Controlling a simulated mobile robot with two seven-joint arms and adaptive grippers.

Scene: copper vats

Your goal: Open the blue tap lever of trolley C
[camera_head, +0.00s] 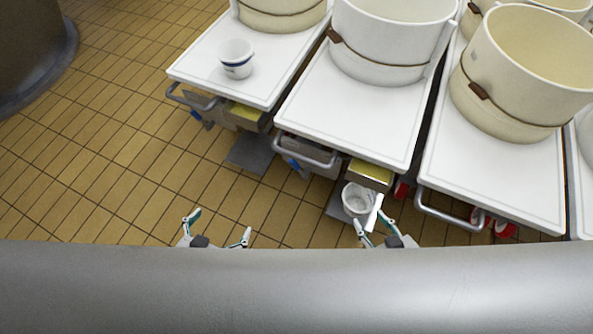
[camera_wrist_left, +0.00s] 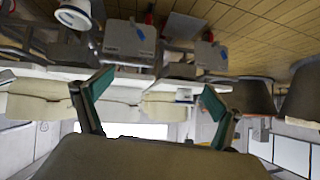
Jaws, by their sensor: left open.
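Small blue parts, which look like tap levers, show under the trolley fronts. One blue part (camera_head: 195,115) is below the left trolley, another blue part (camera_head: 294,164) below the middle trolley. I cannot read which trolley is C. My left gripper (camera_head: 217,229) is open and empty, in front of and below the middle trolley, apart from both blue parts. Its spread fingers also show in the left wrist view (camera_wrist_left: 152,100).
The left trolley (camera_head: 196,65) carries a white cup (camera_head: 236,58) with a blue band. The middle trolley (camera_head: 345,125) and right trolley (camera_head: 505,185) carry large tubs. Metal handles (camera_head: 305,152) stick out in front. Yellow boxes (camera_head: 370,174) sit under the tops. The tiled floor at left is clear.

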